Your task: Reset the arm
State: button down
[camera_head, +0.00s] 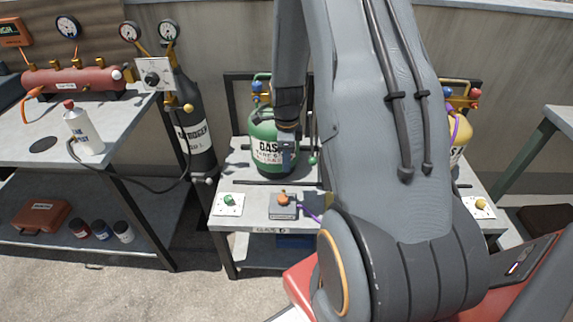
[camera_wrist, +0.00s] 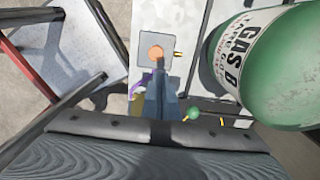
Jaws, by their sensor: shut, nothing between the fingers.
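My arm fills the middle and right of the head view. My gripper (camera_head: 285,172) hangs in front of the green gas cylinder (camera_head: 264,130), above the left part of the central bench (camera_head: 250,180). In the wrist view my gripper (camera_wrist: 159,75) is shut with nothing between its fingers. Its tips appear just below an orange knob (camera_wrist: 156,53) on a grey square box. The same grey box (camera_head: 284,212) shows on the bench's front edge in the head view. The green cylinder (camera_wrist: 275,60) also shows at the right in the wrist view.
A left bench (camera_head: 45,135) holds a red manifold (camera_head: 75,80) and a white bottle (camera_head: 84,128). A dark nitrogen cylinder (camera_head: 190,130) stands between the benches. A yellow cylinder (camera_head: 458,135) is partly hidden behind my arm. A plate with a green knob (camera_head: 228,203) is on the central bench.

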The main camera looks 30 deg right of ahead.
jog(key=shift+r, duration=0.1)
jog(key=s+a+r+n, duration=1.5)
jog(key=a+r+n, duration=0.2)
jog(key=n, duration=0.7)
jog(key=shift+n, duration=0.4)
jog(key=shift+r, duration=0.1)
dwell(0.4)
